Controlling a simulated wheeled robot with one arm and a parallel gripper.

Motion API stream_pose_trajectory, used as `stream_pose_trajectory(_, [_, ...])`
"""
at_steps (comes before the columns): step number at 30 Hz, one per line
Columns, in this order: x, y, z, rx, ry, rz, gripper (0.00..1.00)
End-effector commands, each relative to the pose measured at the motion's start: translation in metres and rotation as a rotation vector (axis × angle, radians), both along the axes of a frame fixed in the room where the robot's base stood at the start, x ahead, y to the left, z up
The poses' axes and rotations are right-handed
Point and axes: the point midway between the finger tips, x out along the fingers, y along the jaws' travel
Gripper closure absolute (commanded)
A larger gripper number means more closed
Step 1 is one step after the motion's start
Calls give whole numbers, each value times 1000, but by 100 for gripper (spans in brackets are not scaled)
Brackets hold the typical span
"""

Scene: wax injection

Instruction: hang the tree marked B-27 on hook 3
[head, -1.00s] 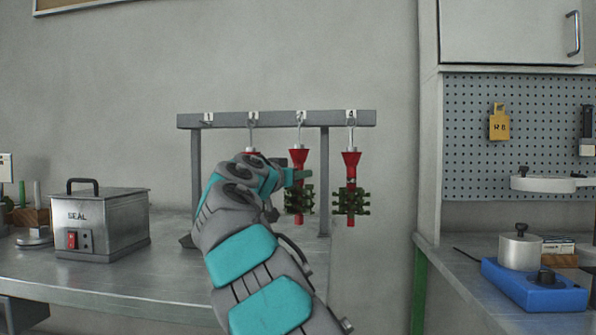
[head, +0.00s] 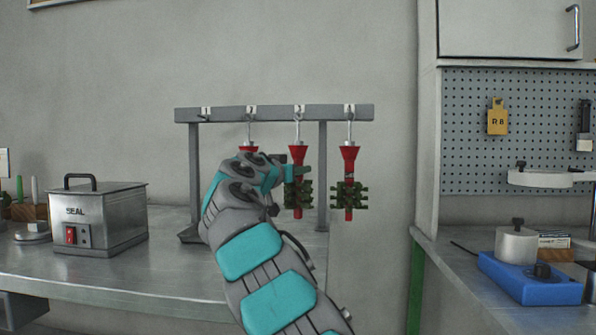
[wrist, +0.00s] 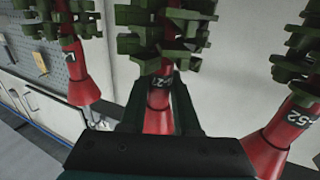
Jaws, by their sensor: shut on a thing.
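The grey rack (head: 268,115) has hooks marked 1 to 4. A red-stemmed tree with dark green parts (head: 298,200) hangs upright below hook 3 (head: 299,112), its wire reaching up to the hook. My gripper (head: 300,172) is shut on its red stem. In the wrist view my gripper (wrist: 158,112) closes around the middle tree's red stem (wrist: 158,122); its label is partly hidden and seems to end in 27. Whether its wire is fully seated on the hook is too small to tell.
Another tree (head: 348,190) hangs on hook 4. A tree (head: 248,148) on hook 2 is mostly hidden by my arm; its label in the wrist view (wrist: 298,118) shows 52. Hook 1 (head: 206,114) is empty. A SEAL box (head: 100,220) stands on the left bench.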

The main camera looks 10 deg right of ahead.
Motion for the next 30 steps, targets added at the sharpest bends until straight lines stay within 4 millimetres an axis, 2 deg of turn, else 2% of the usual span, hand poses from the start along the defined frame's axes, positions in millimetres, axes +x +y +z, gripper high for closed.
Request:
stream_pose_trajectory(6, [0, 0, 1, -1, -1, 0, 100])
stream_pose_trajectory(7, [0, 0, 1, -1, -1, 0, 69])
stream_pose_trajectory(16, [0, 0, 0, 0, 0, 0, 35])
stream_pose_trajectory(25, [-1, 1, 0, 0, 0, 0, 35])
stream_pose_trajectory(30, [-11, 9, -1, -1, -1, 1, 35])
